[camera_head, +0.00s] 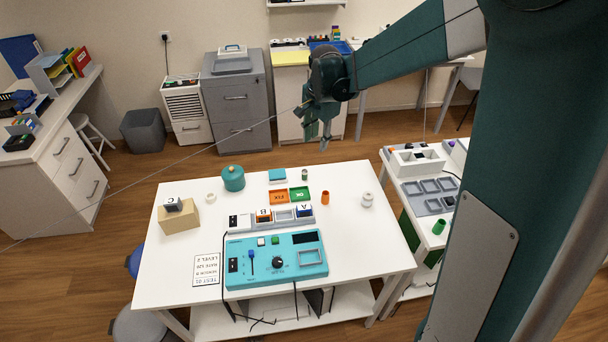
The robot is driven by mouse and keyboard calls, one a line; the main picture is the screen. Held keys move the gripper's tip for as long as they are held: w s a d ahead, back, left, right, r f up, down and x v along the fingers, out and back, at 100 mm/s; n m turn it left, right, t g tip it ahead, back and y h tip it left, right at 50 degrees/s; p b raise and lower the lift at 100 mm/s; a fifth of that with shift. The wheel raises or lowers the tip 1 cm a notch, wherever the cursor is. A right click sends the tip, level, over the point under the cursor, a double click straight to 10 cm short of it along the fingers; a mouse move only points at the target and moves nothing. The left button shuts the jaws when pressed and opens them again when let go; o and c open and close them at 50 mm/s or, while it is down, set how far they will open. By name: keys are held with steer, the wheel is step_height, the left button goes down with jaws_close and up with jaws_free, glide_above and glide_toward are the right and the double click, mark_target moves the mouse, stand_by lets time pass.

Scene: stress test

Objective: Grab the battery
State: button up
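No object can be clearly told as the battery at this size. Several small upright cylinders could be it: a small dark green one with a light band (305,174) at the back of the white table (180,262), an orange one (325,198) right of the trays, and a grey-white one (367,200) farther right. A green cylinder (438,227) stands on the right-hand table. My gripper (322,142) hangs in the air beyond the white table's back edge in the picture, apart from all of these. Its fingers point down; their opening is unclear.
A teal control panel (237,275) fills the table's front middle, with a row of lettered blocks behind it. Orange (279,197) and green (299,194) trays, a teal round pot (233,178) and a cardboard-coloured box (180,217) stand around. The table's right side is mostly clear.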

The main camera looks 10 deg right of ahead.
mark_target(305, 171)
steer(key=w+f+m, duration=0.1)
steer(key=w+f, duration=0.2)
steer(key=f, duration=0.3)
steer(key=w+a+f+m+g+b, duration=0.1)
steer(key=w+f+m, duration=0.1)
steer(key=w+f, duration=0.2)
steer(key=w+a+f+m+g, duration=0.1)
steer(key=w+f, duration=0.2)
steer(key=f, duration=0.5)
steer(key=shift+w+a+m, duration=0.1)
steer(key=shift+w+m, duration=0.05)
steer(key=shift+m, duration=0.15)
steer(key=shift+f, duration=0.15)
steer(key=shift+f+b, duration=0.3)
steer(key=shift+f, duration=0.95)
steer(key=shift+a+f, duration=0.1)
steer(key=shift+f, duration=2.55)
steer(key=c, duration=1)
